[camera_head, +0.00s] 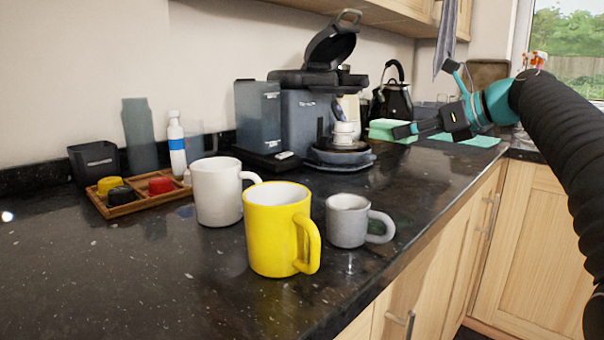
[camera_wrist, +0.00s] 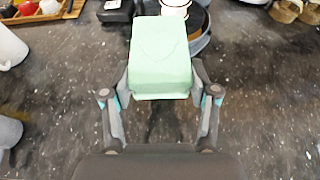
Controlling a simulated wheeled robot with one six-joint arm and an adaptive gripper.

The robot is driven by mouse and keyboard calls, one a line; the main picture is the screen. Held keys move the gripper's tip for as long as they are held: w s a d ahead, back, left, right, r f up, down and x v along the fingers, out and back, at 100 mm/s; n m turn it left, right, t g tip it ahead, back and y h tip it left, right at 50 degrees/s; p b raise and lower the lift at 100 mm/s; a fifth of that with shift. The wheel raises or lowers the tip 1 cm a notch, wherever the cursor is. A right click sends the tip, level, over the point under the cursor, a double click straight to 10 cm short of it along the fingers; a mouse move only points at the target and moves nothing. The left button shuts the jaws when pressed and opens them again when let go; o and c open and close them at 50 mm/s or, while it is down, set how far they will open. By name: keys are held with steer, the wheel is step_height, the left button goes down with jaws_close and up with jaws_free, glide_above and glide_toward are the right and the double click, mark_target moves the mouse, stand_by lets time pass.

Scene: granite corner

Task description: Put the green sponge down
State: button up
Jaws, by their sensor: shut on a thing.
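The green sponge (camera_wrist: 160,58) is a pale green block between the fingers of my gripper (camera_wrist: 161,88) in the wrist view. My gripper is shut on it. In the head view the sponge (camera_head: 390,130) shows at the tip of my gripper (camera_head: 408,131), right of the coffee machine and over the far part of the dark counter. Whether the sponge touches the counter is hard to tell.
A coffee machine (camera_head: 303,120) stands close left of the sponge, with a black kettle (camera_head: 393,101) behind. A green cloth (camera_head: 465,140) lies to the right. White (camera_head: 216,192), yellow (camera_head: 277,232) and grey (camera_head: 347,222) mugs stand nearer. The counter's front edge is open.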

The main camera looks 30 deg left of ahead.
steer(key=s+a+r, duration=0.2)
steer(key=s+a, duration=0.1)
steer(key=a, duration=0.2)
steer(key=b, duration=0.5)
glide_above(330, 191)
step_height(330, 191, down, 7)
steer(key=shift+r, duration=0.2)
steer(key=shift+f+b, duration=0.55)
steer(key=shift+f, duration=1.5)
steer(key=shift+f, duration=0.2)
steer(key=o, duration=0.9)
